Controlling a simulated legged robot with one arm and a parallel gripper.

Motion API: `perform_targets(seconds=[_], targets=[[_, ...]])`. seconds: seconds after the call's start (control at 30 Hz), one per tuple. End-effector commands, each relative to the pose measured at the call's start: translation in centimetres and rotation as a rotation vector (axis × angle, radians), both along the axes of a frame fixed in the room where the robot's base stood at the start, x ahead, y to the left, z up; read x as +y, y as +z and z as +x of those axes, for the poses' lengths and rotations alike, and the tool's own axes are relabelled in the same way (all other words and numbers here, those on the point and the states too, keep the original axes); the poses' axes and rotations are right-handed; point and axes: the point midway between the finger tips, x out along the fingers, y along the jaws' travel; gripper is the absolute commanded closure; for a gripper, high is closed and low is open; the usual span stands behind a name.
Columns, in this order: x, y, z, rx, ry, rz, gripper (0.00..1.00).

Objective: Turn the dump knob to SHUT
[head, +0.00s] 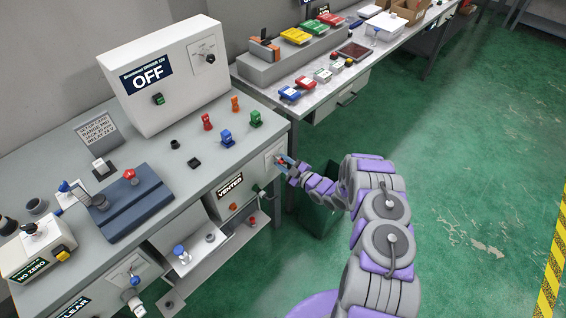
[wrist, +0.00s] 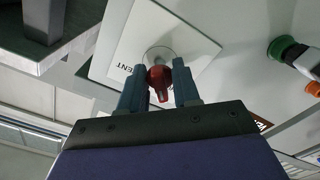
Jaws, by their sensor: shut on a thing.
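The dump knob (wrist: 160,79) is a small red knob on a round pale base, on a white plate (wrist: 116,57) with partly hidden lettering that ends in "ENT". My gripper (wrist: 158,86) has one blue-grey finger on each side of the red knob and is shut on it. In the head view my gripper (head: 286,164) is at the right end of the bench front, at the white plate (head: 271,154) there. The knob itself is hidden or too small to tell in that view.
A dark green handle (head: 258,191) sticks out just below my gripper. A green bin (head: 318,216) stands on the floor under my arm. Coloured knobs stand on the bench top (head: 215,180), with an "OFF" box (head: 165,80) behind. Open green floor lies to the right.

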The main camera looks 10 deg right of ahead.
Motion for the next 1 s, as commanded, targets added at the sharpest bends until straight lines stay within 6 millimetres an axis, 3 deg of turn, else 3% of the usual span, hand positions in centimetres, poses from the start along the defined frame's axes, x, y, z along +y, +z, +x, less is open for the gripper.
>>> perform_targets(seconds=[0.77,0.8,1.0], targets=[[-0.04,-0.38,-0.18,-0.049,-0.001,-0.08,0.99],[-0.04,-0.37,-0.18,-0.049,-0.001,-0.08,0.66],[-0.01,-0.18,-0.18,-0.053,0.0,-0.079,0.62]])
